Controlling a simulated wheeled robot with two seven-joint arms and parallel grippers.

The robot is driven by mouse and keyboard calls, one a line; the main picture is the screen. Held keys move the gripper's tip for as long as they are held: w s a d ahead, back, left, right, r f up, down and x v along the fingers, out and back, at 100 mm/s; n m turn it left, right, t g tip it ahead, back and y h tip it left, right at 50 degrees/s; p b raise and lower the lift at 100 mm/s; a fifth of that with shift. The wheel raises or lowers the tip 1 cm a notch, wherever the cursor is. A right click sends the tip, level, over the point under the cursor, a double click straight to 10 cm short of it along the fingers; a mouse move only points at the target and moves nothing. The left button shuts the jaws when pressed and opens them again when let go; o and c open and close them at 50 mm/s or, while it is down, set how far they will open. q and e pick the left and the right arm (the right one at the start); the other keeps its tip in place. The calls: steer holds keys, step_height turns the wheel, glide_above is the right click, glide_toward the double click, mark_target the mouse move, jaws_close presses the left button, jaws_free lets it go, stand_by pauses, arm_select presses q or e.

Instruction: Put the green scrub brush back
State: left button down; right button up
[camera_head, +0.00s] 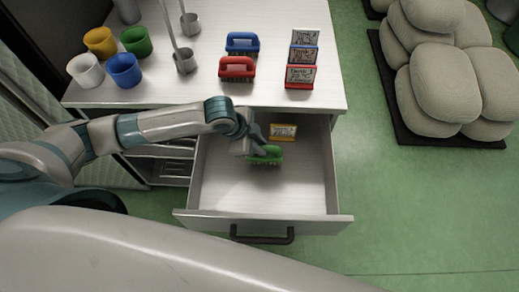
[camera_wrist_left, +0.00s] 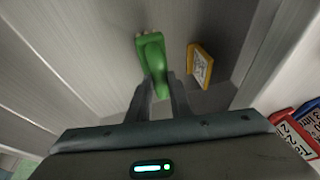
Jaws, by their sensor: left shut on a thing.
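The green scrub brush (camera_head: 268,155) is inside the open drawer (camera_head: 310,190), toward its back and middle. My left gripper (camera_head: 256,147) reaches into the drawer and is shut on the brush. In the left wrist view the green brush (camera_wrist_left: 152,62) sits between the two fingers of my left gripper (camera_wrist_left: 161,92), its far end pointing away from them. I cannot tell whether the brush touches the drawer floor. My right gripper is not in view.
A yellow-framed card (camera_head: 284,131) stands in the drawer behind the brush. On the white top are a blue brush (camera_head: 242,43), a red brush (camera_head: 237,68), sign cards (camera_head: 300,76), cups (camera_head: 124,70) and ladles (camera_head: 185,62). Sacks (camera_head: 440,80) lie at right.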

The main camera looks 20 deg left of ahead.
arm_select(q)
step_height(320, 180, down, 3)
steer(key=shift+r+p, duration=0.1)
steer(key=shift+p, duration=0.4)
steer(key=shift+f, duration=0.3)
steer(key=shift+f, duration=0.1)
steer(key=c, duration=1.6)
jaws_free()
steer(key=shift+s+a+r, duration=0.15)
steer(key=shift+r, duration=0.35)
steer(key=shift+b+v, duration=1.05)
steer(key=shift+v, duration=4.5)
